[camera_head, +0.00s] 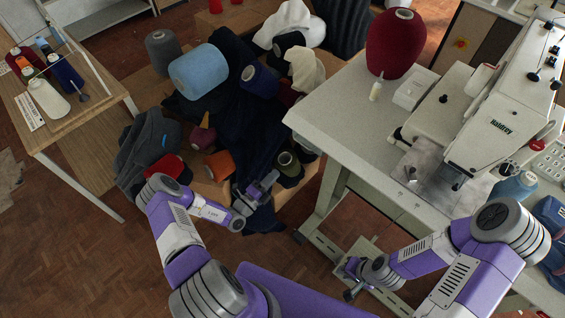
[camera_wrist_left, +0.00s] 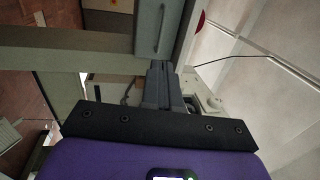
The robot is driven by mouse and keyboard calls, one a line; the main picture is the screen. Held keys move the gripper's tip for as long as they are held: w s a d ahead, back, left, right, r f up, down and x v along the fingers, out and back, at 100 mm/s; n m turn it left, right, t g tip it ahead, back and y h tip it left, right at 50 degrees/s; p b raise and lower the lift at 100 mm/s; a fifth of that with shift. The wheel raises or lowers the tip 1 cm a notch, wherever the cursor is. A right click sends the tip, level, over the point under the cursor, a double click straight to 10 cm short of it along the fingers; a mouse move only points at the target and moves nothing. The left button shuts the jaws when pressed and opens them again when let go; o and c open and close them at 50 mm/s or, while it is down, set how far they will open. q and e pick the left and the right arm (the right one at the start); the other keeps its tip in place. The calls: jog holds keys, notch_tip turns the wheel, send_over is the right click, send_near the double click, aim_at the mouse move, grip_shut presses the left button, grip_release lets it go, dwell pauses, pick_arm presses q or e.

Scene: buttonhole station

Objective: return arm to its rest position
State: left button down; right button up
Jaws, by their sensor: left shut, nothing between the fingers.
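My left gripper (camera_head: 264,186) reaches in from the left, in front of the dark cloth and thread cones, left of the sewing table. In the left wrist view its fingers (camera_wrist_left: 160,80) are together with nothing between them. My right gripper (camera_head: 350,278) hangs low beside the front side of the sewing table, near its foot bar. Its fingers are small and angled, so their opening is unclear. I see nothing held in it.
The white sewing table (camera_head: 345,125) carries the buttonhole machine (camera_head: 500,125) and a large dark red cone (camera_head: 395,43). Several cones, including a light blue one (camera_head: 198,72), lie among dark cloth. A wooden trolley (camera_head: 85,95) stands left. Bare floor (camera_head: 90,255) shows at lower left.

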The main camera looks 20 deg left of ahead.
pick_arm(q)
jog(key=shift+s, duration=0.2)
jog(key=s+d+m+g+h, duration=0.4)
jog(key=s+d+m+g, duration=0.35)
jog(key=d+m, duration=0.25)
jog(key=s+d+m+g+h, duration=0.4)
jog(key=s+d+m+g, duration=0.2)
jog(key=d+m+g, duration=0.25)
jog(key=s+f+m+g+y+p, duration=0.1)
jog(key=s+f+m+g+y, duration=0.15)
jog(key=s+m, duration=0.4)
jog(key=s+f+m+g+y+p, duration=0.1)
jog(key=s+m+g+y, duration=0.3)
jog(key=m, duration=0.5)
jog(key=w+a+m+t+y, duration=0.1)
jog(key=m, duration=0.3)
jog(key=w+a+r+m+t+y, duration=0.1)
jog(key=m+t, duration=0.1)
jog(key=m, duration=0.3)
jog(key=w+a+m+t+y, duration=0.1)
jog(key=m+y, duration=0.1)
jog(key=m, duration=0.2)
jog(key=shift+a+r+m, duration=0.15)
jog(key=shift+r+m, duration=0.15)
jog(key=shift+r, duration=0.05)
